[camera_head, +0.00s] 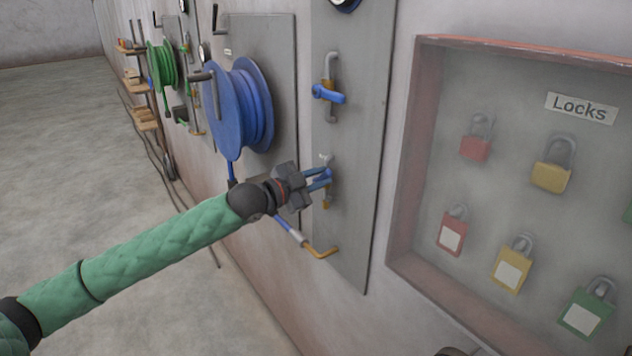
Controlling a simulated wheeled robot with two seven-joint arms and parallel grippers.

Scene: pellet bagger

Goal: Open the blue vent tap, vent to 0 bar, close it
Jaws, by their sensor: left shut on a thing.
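My left gripper (322,178) reaches in from the left to the lower tap on the grey panel (357,120). It is shut on the small blue handle of this tap (328,172), and its fingers hide part of it. A brass piece shows just below the fingers. Higher on the same panel is another tap with a blue lever (328,93) on a grey pipe; the lever lies roughly crosswise to the pipe. A round gauge (345,3) is cut off by the top edge, so its reading cannot be seen. My right gripper is not in view.
A blue hose reel (240,105) hangs left of the panel. To the right is a red-framed locks board (404,150) with several padlocks. A green reel (162,65) hangs farther left. The floor at left is open.

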